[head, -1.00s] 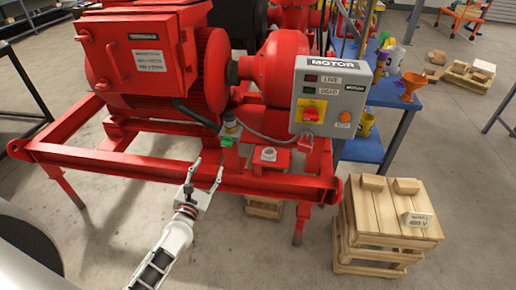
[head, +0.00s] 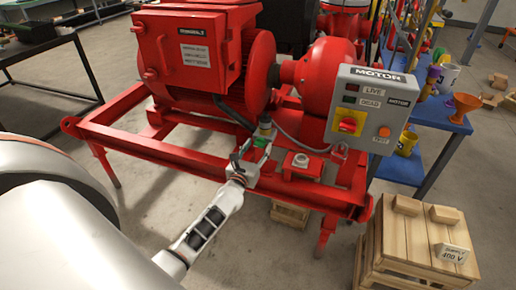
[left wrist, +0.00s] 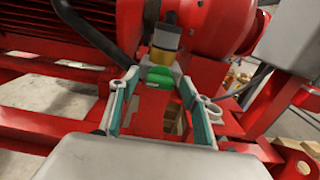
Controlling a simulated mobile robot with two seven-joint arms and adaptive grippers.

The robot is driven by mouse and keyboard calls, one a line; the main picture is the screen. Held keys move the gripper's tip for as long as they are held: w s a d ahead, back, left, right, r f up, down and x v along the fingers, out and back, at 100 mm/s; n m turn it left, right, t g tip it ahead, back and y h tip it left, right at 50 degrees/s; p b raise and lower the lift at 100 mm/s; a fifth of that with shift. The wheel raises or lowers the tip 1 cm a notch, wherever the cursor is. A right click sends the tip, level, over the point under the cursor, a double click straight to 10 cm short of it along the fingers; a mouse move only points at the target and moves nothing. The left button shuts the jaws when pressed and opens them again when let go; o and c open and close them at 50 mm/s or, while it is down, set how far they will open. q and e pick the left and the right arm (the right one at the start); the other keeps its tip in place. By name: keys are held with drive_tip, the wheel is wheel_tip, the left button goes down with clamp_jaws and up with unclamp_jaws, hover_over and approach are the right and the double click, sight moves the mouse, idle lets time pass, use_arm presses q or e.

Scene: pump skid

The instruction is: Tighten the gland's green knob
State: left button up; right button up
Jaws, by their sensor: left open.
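The gland's green knob (head: 261,142) sits low on the front of the red skid, below a clear and yellow fitting. In the left wrist view the green knob (left wrist: 159,76) shows near the middle, under the yellow band of the fitting. My left gripper (head: 252,157) reaches in from the lower left with its fingers apart. In the left wrist view its two teal-padded fingers (left wrist: 158,90) stand to either side of the knob, near the fingertips. I cannot tell whether either pad touches it. My right gripper is not in view.
A grey motor control box (head: 370,112) with a red-yellow switch stands right of the gland. A dark cable (left wrist: 92,32) runs close to the left finger. The red frame rail (head: 180,160) lies below. A wooden crate (head: 415,240) stands at the lower right.

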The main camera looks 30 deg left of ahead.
use_arm(q)
drive_tip(key=shift+w, duration=0.1)
drive_tip(key=c, duration=1.1)
